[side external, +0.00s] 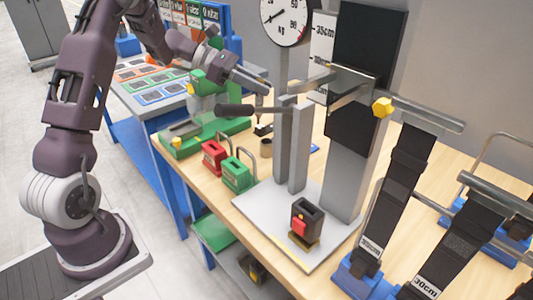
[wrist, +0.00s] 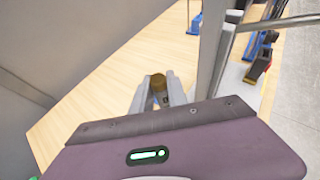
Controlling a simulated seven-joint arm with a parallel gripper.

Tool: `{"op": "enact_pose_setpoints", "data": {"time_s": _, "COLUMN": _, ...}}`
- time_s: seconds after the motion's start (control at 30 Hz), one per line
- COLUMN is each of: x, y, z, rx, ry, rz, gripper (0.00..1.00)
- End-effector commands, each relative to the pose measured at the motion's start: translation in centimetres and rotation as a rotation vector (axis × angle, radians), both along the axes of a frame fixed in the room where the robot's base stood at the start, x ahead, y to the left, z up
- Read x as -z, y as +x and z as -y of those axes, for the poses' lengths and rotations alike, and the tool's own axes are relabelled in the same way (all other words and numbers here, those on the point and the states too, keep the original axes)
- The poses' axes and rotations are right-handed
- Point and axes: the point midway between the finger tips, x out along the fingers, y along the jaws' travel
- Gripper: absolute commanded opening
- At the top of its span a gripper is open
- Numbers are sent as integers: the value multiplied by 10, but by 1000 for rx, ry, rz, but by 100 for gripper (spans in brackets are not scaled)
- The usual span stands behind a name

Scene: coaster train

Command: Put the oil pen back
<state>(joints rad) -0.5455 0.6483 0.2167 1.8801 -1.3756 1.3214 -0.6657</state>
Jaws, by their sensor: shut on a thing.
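My gripper (wrist: 159,92) is shut on a small item with a round brown-gold end, which I take to be the oil pen (wrist: 158,82). That end shows between the two grey fingers in the wrist view; the rest of it is mostly hidden. In the side view my gripper (side external: 264,88) is above the wooden bench, left of the grey posts. A thin shape hangs below it, too small to make out clearly. A small brown cup (side external: 266,148) stands on the bench below; I cannot tell if it is the pen's holder.
A grey post stand with a dial (side external: 287,18) rises close on the right, with a dark-gripped bar (side external: 235,110) near my gripper. Red (side external: 214,157) and green (side external: 238,174) blocks sit at the bench's front edge. Seat restraints (side external: 398,190) stand at the right.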

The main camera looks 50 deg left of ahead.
Motion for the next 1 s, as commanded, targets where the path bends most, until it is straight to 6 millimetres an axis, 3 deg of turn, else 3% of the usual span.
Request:
{"op": "enact_pose_setpoints", "data": {"time_s": 0.17, "x": 24, "y": 21, "z": 1, "rx": -64, "ry": -33, "rz": 47, "gripper": 0}}
{"op": "enact_pose_setpoints", "data": {"time_s": 0.3, "x": 59, "y": 23, "z": 0, "rx": -71, "ry": -35, "rz": 50, "gripper": 0}}
{"op": "enact_pose_setpoints", "data": {"time_s": 0.63, "x": 110, "y": 22, "z": 0, "rx": -68, "ry": -33, "rz": 51, "gripper": 0}}
{"op": "enact_pose_setpoints", "data": {"time_s": 0.97, "x": 116, "y": 23, "z": 0, "rx": -68, "ry": -30, "rz": 55, "gripper": 0}}
{"op": "enact_pose_setpoints", "data": {"time_s": 1.0, "x": 117, "y": 23, "z": 0, "rx": -68, "ry": -30, "rz": 55, "gripper": 21}}
